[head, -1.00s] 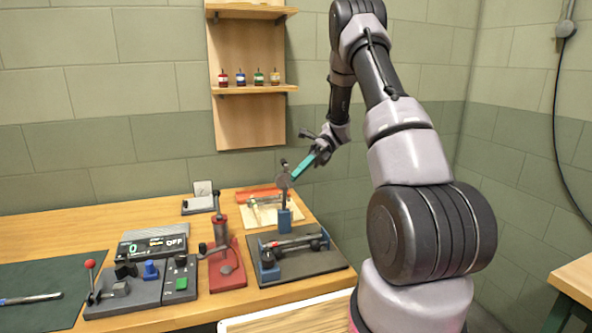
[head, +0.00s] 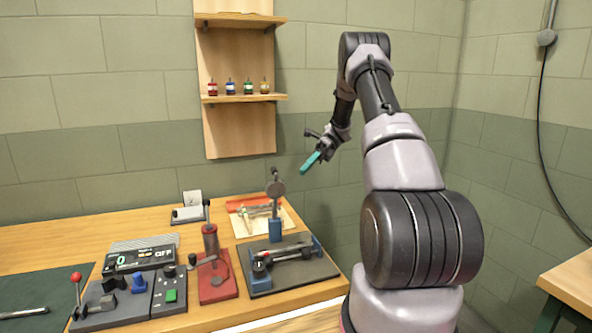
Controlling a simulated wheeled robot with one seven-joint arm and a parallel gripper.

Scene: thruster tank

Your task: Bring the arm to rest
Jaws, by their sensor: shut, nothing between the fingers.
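My gripper (head: 309,162) shows in the head view at the end of my bent arm. Its teal fingers are shut together with nothing between them. It hangs in the air in front of the green wall, above and to the right of the workbench (head: 305,291). It appears apart from the bench and everything on it. My arm rises from the lower right and bends back down to the left.
A red press (head: 211,262) and a control box (head: 140,258) are further left. A wall shelf (head: 243,97) holds small bottles. Another table (head: 572,279) is at right.

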